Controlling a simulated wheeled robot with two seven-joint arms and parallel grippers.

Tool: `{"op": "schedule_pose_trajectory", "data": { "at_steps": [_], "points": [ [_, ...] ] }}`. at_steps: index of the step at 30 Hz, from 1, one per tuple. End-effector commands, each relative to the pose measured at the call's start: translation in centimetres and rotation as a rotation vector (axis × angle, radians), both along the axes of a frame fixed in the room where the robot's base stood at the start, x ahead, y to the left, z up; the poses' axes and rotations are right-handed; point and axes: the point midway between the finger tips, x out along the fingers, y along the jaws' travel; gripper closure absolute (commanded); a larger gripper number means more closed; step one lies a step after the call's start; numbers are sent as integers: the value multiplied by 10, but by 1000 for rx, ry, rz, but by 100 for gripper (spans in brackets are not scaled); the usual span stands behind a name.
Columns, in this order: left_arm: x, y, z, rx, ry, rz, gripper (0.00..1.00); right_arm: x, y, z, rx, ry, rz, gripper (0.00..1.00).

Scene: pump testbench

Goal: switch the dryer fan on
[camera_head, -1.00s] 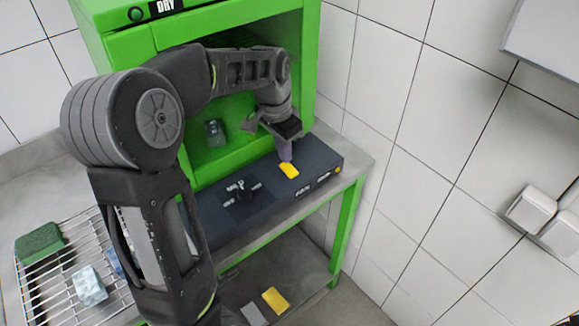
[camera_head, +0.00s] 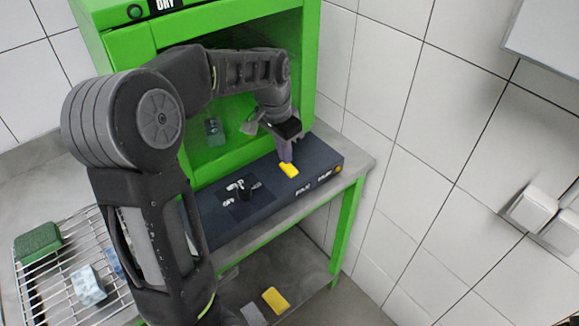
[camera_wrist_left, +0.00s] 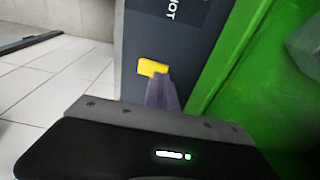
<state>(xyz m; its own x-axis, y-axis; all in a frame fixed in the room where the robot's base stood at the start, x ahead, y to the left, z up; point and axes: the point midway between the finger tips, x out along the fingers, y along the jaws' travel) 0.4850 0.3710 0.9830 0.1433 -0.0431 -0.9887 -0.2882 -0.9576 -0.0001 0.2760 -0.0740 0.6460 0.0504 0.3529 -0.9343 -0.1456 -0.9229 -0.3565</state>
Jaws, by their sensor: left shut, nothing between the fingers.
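The green dryer cabinet (camera_head: 215,95) has an open front and a "DRY" label at its top. In front of it lies a dark control panel (camera_head: 262,205) with a yellow rocker switch (camera_head: 289,170) near its right end and a black knob further left. My left gripper (camera_head: 286,158) is shut and empty, its fingertips pointing down at the yellow switch. In the left wrist view, the fingertips (camera_wrist_left: 160,80) meet or overlap the edge of the yellow switch (camera_wrist_left: 150,67); I cannot tell how firmly they touch. My right gripper is out of view.
A wire rack (camera_head: 85,265) with a green block (camera_head: 38,242) and a pale blue block (camera_head: 88,285) stands at the left. A yellow block (camera_head: 275,300) lies on the lower shelf. The tiled wall (camera_head: 430,150) closes the right side.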

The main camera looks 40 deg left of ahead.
Motion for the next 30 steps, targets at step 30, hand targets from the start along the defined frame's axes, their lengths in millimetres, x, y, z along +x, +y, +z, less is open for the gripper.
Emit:
{"op": "schedule_pose_trajectory", "data": {
  "at_steps": [30],
  "points": [
    [0,0,1,0,0,0,100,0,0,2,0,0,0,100]
  ]
}}
